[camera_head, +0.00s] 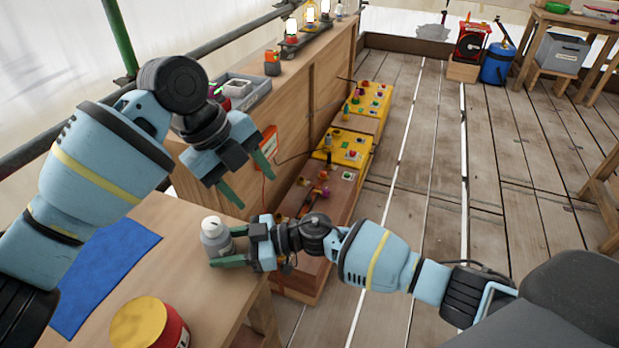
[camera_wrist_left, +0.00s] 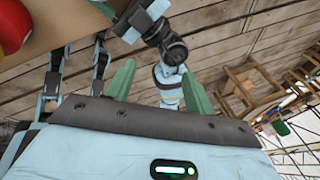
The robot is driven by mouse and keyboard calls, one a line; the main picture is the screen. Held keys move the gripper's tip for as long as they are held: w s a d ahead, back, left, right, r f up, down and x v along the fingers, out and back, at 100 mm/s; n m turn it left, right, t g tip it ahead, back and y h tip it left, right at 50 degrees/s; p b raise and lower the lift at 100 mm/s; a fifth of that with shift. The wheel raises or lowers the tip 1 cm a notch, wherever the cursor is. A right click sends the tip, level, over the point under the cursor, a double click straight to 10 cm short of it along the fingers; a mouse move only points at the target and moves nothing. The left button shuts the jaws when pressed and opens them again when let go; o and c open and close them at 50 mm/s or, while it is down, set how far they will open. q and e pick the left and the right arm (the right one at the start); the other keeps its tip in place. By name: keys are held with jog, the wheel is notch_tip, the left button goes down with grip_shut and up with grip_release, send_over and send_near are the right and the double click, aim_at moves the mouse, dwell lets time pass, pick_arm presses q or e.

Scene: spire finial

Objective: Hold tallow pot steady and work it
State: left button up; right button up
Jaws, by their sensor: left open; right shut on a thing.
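A small grey-white pot with a pale rounded top (camera_head: 214,234), which I take to be the tallow pot, stands upright near the right edge of the wooden bench (camera_head: 222,300). My right gripper (camera_head: 220,250) is shut on it from the right, with one green finger along its near side; the far finger is mostly hidden. My left gripper (camera_head: 256,193) is open and empty, above and a little to the right of the pot, not touching it. Its two green fingers stand wide apart in the left wrist view (camera_wrist_left: 158,88), where I cannot make out the pot clearly.
A red jar with a yellow lid (camera_head: 140,322) and a blue cloth (camera_head: 105,270) are on the bench. A wooden cabinet (camera_head: 290,110) stands behind, bearing a grey tray (camera_head: 243,93) and lamps. Yellow boxes (camera_head: 345,147) with coloured knobs line its foot. The plank floor to the right is mostly free.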

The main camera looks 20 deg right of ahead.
pick_arm(q)
jog(key=s+d+r+m+g+h, duration=0.1)
jog(key=s+d+g+h, duration=0.1)
jog(key=s+d+h, duration=0.3)
jog(key=shift+d+r+m+h, duration=0.2)
jog(key=shift+d+m+h, duration=0.15)
jog(key=shift+d, duration=1.45)
pick_arm(e)
jog(key=o, duration=0.8)
jog(key=shift+o, duration=0.2)
jog(key=shift+d, duration=0.1)
jog(key=v, duration=1.2)
